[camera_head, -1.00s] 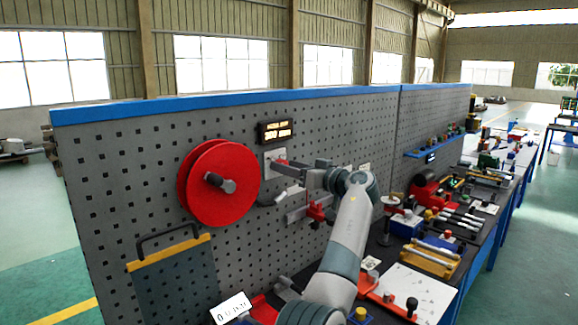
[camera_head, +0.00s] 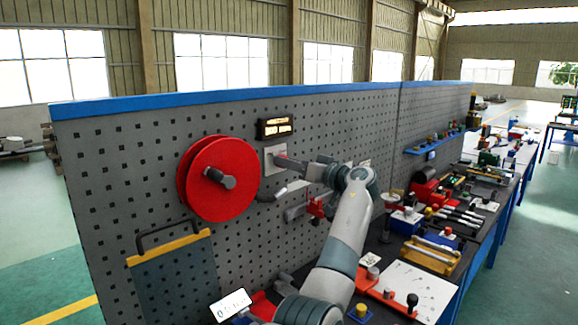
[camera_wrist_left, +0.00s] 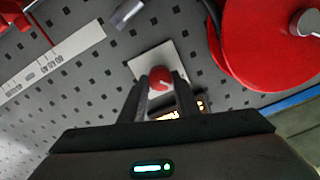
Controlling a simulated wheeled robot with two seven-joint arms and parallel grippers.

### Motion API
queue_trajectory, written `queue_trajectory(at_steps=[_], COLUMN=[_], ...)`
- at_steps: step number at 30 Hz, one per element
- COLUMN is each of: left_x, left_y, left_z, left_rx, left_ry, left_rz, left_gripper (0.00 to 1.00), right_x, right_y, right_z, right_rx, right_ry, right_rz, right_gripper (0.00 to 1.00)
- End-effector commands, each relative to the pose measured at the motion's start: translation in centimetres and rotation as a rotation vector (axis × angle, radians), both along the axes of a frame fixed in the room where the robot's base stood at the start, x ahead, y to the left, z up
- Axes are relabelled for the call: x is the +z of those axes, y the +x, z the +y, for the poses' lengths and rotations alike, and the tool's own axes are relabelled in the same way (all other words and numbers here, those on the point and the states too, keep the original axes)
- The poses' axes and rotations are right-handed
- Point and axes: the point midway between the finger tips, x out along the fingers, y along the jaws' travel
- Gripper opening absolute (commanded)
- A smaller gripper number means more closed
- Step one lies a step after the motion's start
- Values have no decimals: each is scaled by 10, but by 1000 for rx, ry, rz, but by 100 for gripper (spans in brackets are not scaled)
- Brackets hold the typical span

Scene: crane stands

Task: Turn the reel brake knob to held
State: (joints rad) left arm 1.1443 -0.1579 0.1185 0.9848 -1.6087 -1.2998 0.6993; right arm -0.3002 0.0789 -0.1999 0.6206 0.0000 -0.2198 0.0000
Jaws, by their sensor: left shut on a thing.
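The reel brake knob is a small red knob (camera_wrist_left: 160,78) on a pale square plate (camera_wrist_left: 152,60) fixed to the pegboard. In the wrist view it sits between the two fingers of my left gripper (camera_wrist_left: 160,84), which are shut on it. In the head view my left gripper (camera_head: 290,163) reaches the plate (camera_head: 274,158) from the right and mostly hides the knob. The big red reel (camera_head: 218,180) with its grey hub is just left of the plate. A small lit display (camera_head: 275,128) is above the plate; its text is not readable. My right gripper is not in view.
The pegboard (camera_head: 110,160) fills the left and middle. A dark panel with a yellow bar and handle (camera_head: 170,248) hangs below the reel. A grey lever piece (camera_head: 295,187) and a red clamp (camera_head: 316,208) are below my gripper. The bench at right is crowded with tools.

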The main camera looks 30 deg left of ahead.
Motion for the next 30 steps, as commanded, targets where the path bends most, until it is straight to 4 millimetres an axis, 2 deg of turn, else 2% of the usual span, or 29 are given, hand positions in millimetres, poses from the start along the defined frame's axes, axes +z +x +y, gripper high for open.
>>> queue_trajectory(at_steps=[13, 30], left_x=[-1, 0], left_y=[1, 1], left_z=[0, -1], left_rx=[0, -1], left_ry=[128, 306], left_rz=[360, 872], left_gripper=[7, 7], right_x=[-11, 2], right_y=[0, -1], right_z=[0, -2], right_rx=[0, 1], right_ry=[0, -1], right_rz=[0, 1], right_gripper=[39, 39])
